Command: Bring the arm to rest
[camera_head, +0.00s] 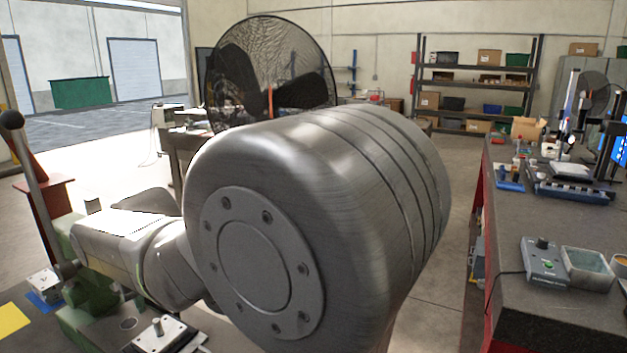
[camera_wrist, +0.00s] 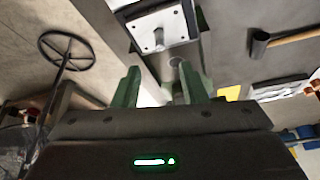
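My arm fills the middle of the head view, with a large grey joint close to the camera. My gripper is not visible there. In the wrist view my gripper (camera_wrist: 160,85) shows two greenish fingers standing apart, with nothing held between them. Beyond the fingertips is a pale metal plate with a small knob (camera_wrist: 158,38). A bored metal part lies between the fingers in the picture, apparently beyond them. A similar knobbed plate (camera_head: 160,334) shows at the bottom of the head view, partly cut off by the frame.
Another knobbed plate (camera_head: 43,283) sits on a blue base at the left. A handwheel (camera_wrist: 66,50) and a hammer (camera_wrist: 285,40) show in the wrist view. A dark workbench (camera_head: 560,240) with equipment stands at the right. A caged fan (camera_head: 270,50) stands behind my arm. Open floor lies between.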

